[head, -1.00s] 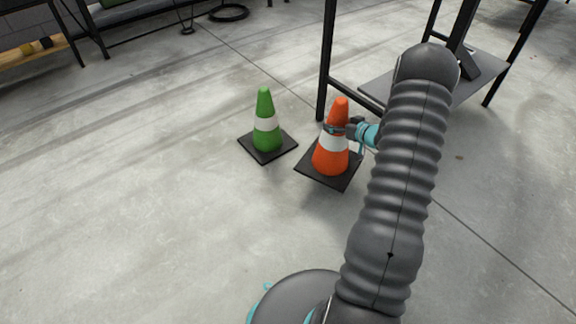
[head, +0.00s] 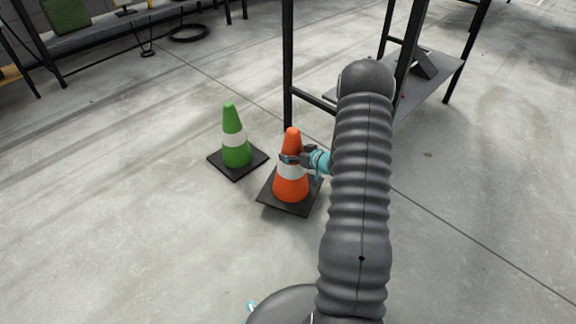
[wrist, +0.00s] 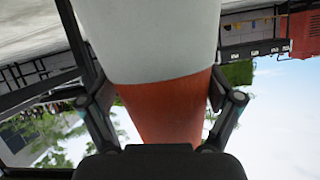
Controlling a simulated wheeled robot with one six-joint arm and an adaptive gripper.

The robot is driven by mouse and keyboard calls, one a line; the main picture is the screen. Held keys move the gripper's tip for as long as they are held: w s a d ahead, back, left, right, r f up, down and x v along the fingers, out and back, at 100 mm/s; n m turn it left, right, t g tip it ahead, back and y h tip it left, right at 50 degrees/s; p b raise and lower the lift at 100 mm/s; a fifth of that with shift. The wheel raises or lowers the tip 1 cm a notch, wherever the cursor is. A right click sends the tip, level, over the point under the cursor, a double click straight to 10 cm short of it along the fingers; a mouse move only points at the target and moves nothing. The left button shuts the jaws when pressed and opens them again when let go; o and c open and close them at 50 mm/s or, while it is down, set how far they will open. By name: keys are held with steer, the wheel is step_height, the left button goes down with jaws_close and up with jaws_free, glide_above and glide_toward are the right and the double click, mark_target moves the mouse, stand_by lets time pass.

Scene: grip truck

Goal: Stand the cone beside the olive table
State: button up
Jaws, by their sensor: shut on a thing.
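An orange cone (head: 291,185) with a white band and a black square base is held by my gripper (head: 291,159) in the head view, gripped around its upper part. The cone is upright or nearly so; whether its base touches the floor I cannot tell. In the wrist view the orange and white cone (wrist: 160,95) fills the middle, with a finger on each side. A green cone (head: 234,142) with a white band stands on the floor just left of it. I cannot make out a table that is clearly olive.
A dark-legged table or rack (head: 288,60) stands close behind the orange cone, with a grey lower shelf (head: 440,80). A long bench (head: 110,28) and a black ring (head: 188,33) are at the upper left. The floor at the left and front is open.

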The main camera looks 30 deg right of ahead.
steer(key=shift+a+f+b, duration=0.15)
steer(key=shift+a+f, duration=0.1)
steer(key=shift+f, duration=0.55)
steer(key=shift+a+f+b, duration=0.15)
steer(key=shift+a+f, duration=0.15)
steer(key=shift+f, duration=0.55)
steer(key=shift+a+f+b, duration=0.15)
steer(key=shift+a+f, duration=0.1)
steer(key=shift+f, duration=0.55)
steer(key=o, duration=1.5)
steer(key=shift+f, duration=0.1)
